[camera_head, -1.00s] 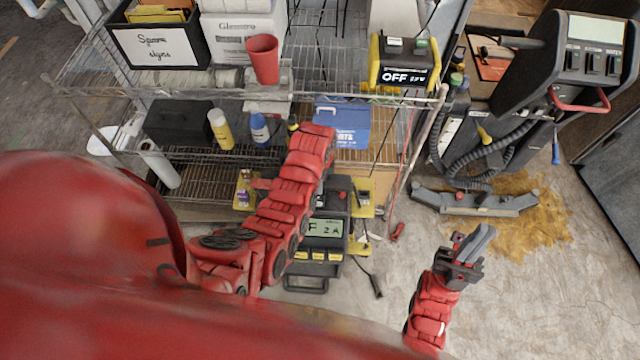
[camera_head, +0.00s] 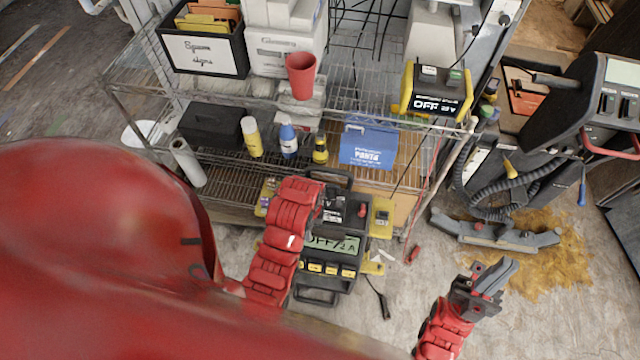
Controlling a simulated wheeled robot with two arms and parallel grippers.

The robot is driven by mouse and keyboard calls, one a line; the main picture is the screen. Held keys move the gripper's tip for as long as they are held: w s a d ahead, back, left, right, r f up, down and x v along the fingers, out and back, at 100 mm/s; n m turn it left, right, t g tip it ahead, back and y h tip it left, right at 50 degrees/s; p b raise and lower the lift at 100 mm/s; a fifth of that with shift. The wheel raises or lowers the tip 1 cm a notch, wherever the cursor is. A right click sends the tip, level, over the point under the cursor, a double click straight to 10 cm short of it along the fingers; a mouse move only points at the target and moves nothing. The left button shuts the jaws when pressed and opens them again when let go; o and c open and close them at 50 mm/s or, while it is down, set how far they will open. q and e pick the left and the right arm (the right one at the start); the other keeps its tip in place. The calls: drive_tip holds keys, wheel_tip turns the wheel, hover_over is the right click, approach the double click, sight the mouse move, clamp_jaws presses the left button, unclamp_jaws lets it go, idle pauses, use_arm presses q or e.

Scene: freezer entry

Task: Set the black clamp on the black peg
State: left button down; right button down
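A dark clamp-like piece (camera_head: 385,309), likely the black clamp, lies on the floor at the end of a thin dark cable. The cable runs to a dark charger-like unit (camera_head: 330,268) with a greenish display and yellow buttons. I cannot make out the black peg for certain. My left arm reaches over the unit's left side; its dark gripper (camera_head: 333,207) seems to be at the unit's top, and its fingers do not show clearly. My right gripper (camera_head: 492,277) is above the floor at the lower right, apart from the clamp; its finger gap is unclear.
A red clamp-like piece (camera_head: 413,254) lies on the floor near the rack. The wire rack (camera_head: 225,185) behind holds bottles, a blue box (camera_head: 368,147), a red cup (camera_head: 301,75) and a yellow-black device (camera_head: 437,92). A machine with hoses (camera_head: 495,225) stands at right.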

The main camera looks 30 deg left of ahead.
use_arm(q)
drive_tip(key=shift+s+a+r+p, duration=0.1)
drive_tip(key=shift+s+r+p, duration=0.15)
drive_tip(key=shift+r+p, duration=0.8)
drive_tip(key=shift+s+r+p, duration=0.2)
drive_tip(key=shift+r+p, duration=0.8)
